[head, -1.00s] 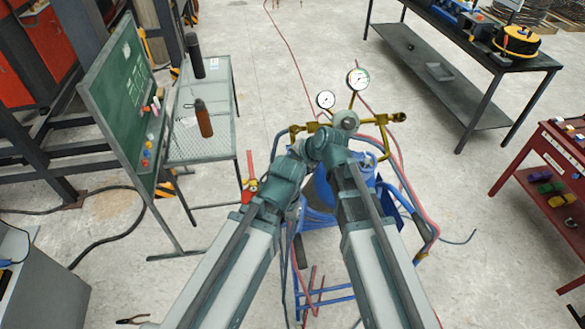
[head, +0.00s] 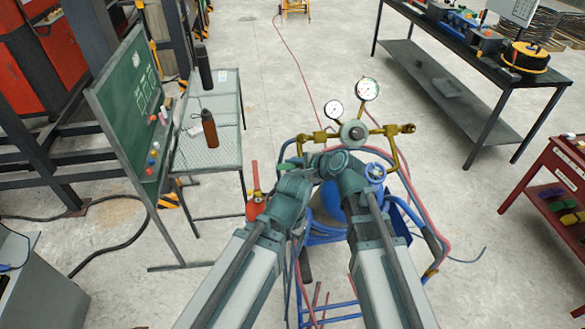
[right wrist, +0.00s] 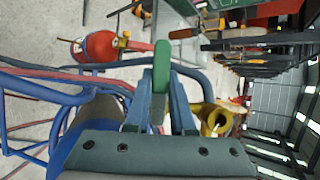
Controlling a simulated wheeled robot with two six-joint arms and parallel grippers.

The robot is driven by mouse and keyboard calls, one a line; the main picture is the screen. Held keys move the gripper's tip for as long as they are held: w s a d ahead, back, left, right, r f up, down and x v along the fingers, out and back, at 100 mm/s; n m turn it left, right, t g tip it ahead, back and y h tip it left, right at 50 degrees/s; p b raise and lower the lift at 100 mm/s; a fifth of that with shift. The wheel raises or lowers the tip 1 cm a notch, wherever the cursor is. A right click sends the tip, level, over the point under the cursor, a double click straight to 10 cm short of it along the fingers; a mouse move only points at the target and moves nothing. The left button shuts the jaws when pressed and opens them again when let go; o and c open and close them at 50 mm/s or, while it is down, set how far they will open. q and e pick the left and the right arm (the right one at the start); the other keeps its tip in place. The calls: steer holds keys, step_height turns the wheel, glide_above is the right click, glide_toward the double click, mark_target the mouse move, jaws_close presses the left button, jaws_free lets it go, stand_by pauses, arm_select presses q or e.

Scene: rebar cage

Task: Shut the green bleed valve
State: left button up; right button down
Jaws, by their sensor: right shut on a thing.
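The green bleed valve handle (right wrist: 161,70) stands between the fingers of my right gripper (right wrist: 160,100) in the right wrist view. The gripper is shut on it. In the head view a small green end (head: 288,164) shows left of my right gripper (head: 303,164), at the left end of the brass manifold (head: 318,137). A brass fitting (right wrist: 214,119) shows right of the fingers in the wrist view. My left arm reaches in close beside the right one, but its fingers are hidden. The valve's body is mostly hidden behind my wrists.
Two gauges (head: 367,89) stand above the manifold. A red extinguisher-like bottle (head: 255,205) stands at left. A mesh table (head: 222,150) with bottles and a dark bench (head: 470,120) flank open floor.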

stand_by(0.5)
steer(key=c, duration=0.8)
jaws_free()
steer(key=shift+o, duration=0.2)
steer(key=p+v, duration=0.4)
steer(key=v, duration=0.3)
steer(key=shift+s+d+r, duration=0.1)
